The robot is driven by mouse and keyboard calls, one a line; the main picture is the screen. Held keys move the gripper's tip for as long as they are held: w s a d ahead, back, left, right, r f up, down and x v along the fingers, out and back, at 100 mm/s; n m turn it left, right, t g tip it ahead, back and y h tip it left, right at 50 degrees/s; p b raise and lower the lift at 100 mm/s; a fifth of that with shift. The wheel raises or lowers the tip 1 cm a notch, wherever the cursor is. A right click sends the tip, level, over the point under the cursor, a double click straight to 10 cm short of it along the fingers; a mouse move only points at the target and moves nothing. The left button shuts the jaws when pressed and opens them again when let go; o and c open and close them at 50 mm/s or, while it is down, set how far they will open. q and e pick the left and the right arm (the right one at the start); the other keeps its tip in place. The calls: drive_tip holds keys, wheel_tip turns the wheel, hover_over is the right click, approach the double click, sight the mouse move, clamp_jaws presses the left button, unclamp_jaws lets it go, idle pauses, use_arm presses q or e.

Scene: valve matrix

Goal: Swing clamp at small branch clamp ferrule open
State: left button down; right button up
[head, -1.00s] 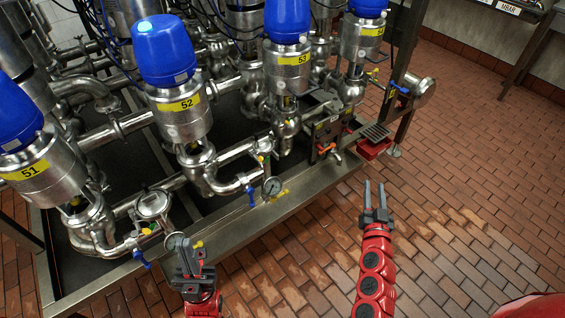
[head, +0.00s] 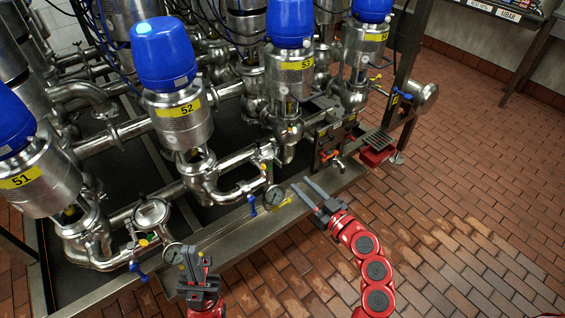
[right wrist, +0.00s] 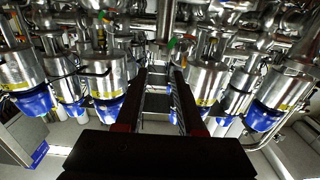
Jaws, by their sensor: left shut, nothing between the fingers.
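The steel valve skid fills the left and middle of the head view. My left gripper (head: 192,256) is shut and empty, just right of the lower gauge. My right gripper (head: 305,187) is open and empty over the skid's front edge, right of the upper gauge; its two parted fingers (right wrist: 160,88) also show in the right wrist view.
Valve 52 (head: 178,115) and valve 53 (head: 290,70) with blue caps stand behind. Blue handles (head: 251,205) stick out by the front edge. A red box (head: 378,155) sits at the skid's right end. The brick floor (head: 470,190) on the right is clear.

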sight(281, 165)
drive_tip(key=p+x, duration=0.1)
drive_tip(key=x, duration=0.9)
drive_tip(key=shift+p, duration=0.35)
drive_tip(key=shift+d, duration=0.1)
clamp_jaws()
idle(0.7)
